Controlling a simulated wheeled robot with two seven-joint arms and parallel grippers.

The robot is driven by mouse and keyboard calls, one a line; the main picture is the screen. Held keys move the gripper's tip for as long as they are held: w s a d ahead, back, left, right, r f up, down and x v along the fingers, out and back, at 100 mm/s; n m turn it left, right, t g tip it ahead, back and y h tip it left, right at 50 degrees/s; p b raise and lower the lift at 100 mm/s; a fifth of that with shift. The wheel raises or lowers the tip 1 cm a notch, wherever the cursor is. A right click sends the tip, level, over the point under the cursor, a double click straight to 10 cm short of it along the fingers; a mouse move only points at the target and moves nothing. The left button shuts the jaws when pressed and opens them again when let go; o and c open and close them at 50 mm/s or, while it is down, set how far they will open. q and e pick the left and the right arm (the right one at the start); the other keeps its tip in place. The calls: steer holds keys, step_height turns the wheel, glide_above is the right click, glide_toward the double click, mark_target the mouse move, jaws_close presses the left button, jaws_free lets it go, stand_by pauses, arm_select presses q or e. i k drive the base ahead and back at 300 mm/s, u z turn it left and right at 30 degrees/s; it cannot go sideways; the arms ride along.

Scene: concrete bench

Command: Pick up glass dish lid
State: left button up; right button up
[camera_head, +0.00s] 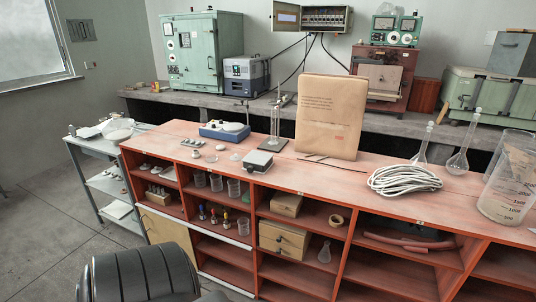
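I cannot make out the glass dish lid for certain. A small, pale, clear round piece (236,157) lies flat on the red-orange bench top, in front of the blue device, and may be glassware of that kind. A whitish round dish (118,129) stands on the grey side cart at the left; whether it has a lid is too small to tell. Neither of my grippers shows in this view.
The bench top (290,172) also holds a blue device (225,131), a white box (257,161), a brown paper package (331,116), coiled white cable (404,180), flasks (458,163) and a large beaker (508,180). Open shelves below hold jars and boxes.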

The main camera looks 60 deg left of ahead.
mark_target(234, 157)
steer(key=u, duration=0.15)
steer(key=i, duration=0.85)
steer(key=u, duration=1)
steer(key=i, duration=0.55)
steer(key=u, duration=0.45)
